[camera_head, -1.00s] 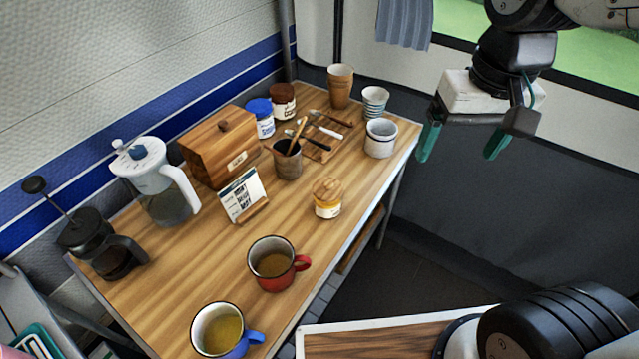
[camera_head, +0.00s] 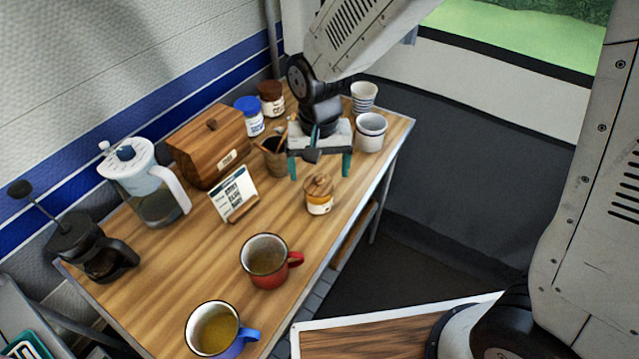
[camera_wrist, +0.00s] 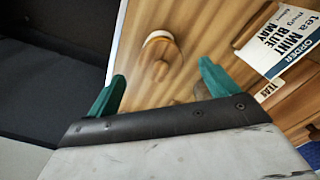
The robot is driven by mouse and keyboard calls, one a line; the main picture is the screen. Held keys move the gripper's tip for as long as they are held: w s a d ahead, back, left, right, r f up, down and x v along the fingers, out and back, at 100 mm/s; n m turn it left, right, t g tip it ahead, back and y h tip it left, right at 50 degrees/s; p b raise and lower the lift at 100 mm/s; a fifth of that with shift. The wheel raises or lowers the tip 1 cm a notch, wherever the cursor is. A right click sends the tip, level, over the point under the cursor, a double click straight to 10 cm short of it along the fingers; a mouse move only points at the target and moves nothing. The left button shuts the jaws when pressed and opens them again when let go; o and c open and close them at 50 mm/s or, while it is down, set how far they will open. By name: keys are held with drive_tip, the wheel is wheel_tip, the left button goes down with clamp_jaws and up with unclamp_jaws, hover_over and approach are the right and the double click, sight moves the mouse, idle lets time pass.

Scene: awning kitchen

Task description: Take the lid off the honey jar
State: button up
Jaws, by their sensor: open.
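The honey jar (camera_head: 319,206) stands upright on the wooden table near its right edge, with its round wooden lid (camera_head: 319,186) on top. The lid also shows in the wrist view (camera_wrist: 160,48), ahead of the fingers and apart from them. My gripper (camera_head: 320,170) is open and empty, with its green fingers pointing down. In the head view it is above and just behind the jar. In the wrist view the jar lies between the lines of the two fingertips (camera_wrist: 162,74).
A tea order card (camera_head: 234,196) and a wooden box (camera_head: 209,147) stand to the left. A utensil cup (camera_head: 274,160) is just left of my gripper, and enamel cups (camera_head: 370,132) are behind right. Red (camera_head: 266,262) and blue (camera_head: 216,330) mugs stand in front. The table between the card and jar is clear.

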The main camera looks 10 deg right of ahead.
sight(319, 180)
wheel_tip(319, 180, down, 4)
drive_tip(key=shift+f, duration=0.1)
drive_tip(key=c, duration=1.1)
drive_tip(key=shift+o, duration=0.2)
drive_tip(key=shift+r, duration=0.25)
